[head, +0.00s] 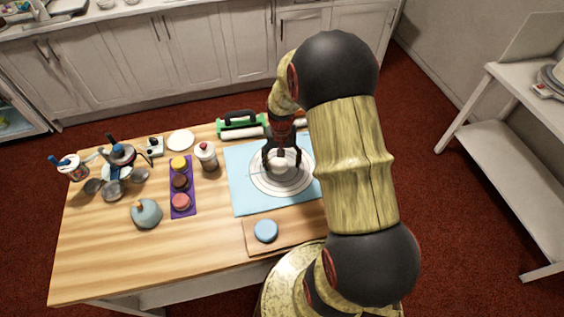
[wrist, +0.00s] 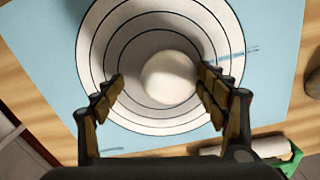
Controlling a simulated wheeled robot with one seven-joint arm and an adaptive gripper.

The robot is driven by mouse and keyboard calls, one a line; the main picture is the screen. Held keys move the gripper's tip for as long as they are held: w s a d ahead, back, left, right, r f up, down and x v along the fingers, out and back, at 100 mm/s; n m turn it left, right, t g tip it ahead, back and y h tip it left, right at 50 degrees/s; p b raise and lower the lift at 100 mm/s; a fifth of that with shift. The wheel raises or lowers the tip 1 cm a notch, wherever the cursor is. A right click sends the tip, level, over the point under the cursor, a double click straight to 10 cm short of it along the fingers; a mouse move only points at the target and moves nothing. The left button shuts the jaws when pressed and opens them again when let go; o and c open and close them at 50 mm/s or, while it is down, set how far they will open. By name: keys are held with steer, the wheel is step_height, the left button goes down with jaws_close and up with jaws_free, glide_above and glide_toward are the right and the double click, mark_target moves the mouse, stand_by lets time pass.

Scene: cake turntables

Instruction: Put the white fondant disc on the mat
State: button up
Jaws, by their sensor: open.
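The white fondant disc (head: 284,165) is a small pale round piece within the white ringed circle (head: 262,184) on the light blue mat (head: 245,203). In the wrist view the disc (wrist: 168,78) lies inside the inner rings, a little off their centre. My gripper (head: 282,169) is above the circle, pointing down. In the wrist view its fingers (wrist: 161,78) are open on either side of the disc, with a gap visible on the left; the right fingertip is close to it. I cannot tell whether it touches. The fingers partly hide the disc in the head view.
A blue disc (head: 265,230) sits on a wooden board (head: 290,232) in front of the mat. A purple strip (head: 190,207) with coloured discs, a shaker bottle (head: 206,156) and a grey-blue domed item (head: 146,213) stand left. A green-framed roller (head: 240,126) lies behind. The front-left table is clear.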

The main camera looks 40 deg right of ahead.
step_height(320, 180, up, 12)
steer(key=p, duration=0.3)
steer(key=shift+r, duration=0.2)
steer(key=shift+o, duration=0.6)
steer(key=shift+w, duration=0.1)
steer(key=o, duration=0.6)
step_height(320, 180, up, 12)
glide_above(282, 167)
steer(key=shift+w, duration=0.15)
steer(key=shift+c, duration=1.1)
